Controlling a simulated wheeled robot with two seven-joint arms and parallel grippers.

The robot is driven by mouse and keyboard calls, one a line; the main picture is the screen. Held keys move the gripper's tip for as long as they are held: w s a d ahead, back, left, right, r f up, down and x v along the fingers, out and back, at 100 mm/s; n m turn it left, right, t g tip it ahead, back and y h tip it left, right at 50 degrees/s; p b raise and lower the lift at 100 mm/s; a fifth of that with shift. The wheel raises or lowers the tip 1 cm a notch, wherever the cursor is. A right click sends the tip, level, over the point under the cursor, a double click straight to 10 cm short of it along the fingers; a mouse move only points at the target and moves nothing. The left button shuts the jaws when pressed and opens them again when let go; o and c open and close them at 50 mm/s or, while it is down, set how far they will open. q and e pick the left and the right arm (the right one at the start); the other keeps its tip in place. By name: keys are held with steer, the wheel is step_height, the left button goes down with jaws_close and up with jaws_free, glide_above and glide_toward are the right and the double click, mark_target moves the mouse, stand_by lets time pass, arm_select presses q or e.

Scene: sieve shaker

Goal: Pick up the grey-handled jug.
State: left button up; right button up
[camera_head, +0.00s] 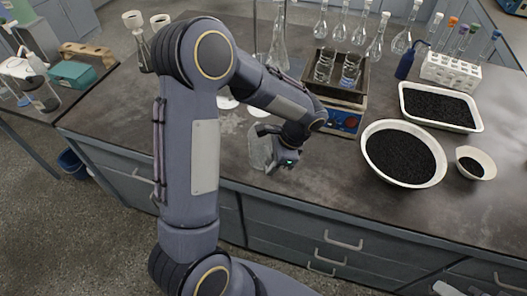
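A clear glass jug (257,150) stands near the front edge of the dark bench, left of the middle. Its handle does not show clearly, as my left gripper covers its right side. My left gripper (272,147) is right at the jug, with dark finger parts above and below beside the glass. Whether the fingers touch or close on the handle cannot be made out. My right gripper is not in view.
Right of the jug are a blue-based balance (343,120) with glass beakers on its tray, a white bowl (369,150) of dark grains, a white tray (403,98) and a small dish (462,155). Flasks stand behind. My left arm hides part of the bench.

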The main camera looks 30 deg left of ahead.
arm_select(q)
steer(key=shift+f, duration=0.1)
jaws_close()
steer(key=shift+r, duration=0.2)
stand_by(0.4)
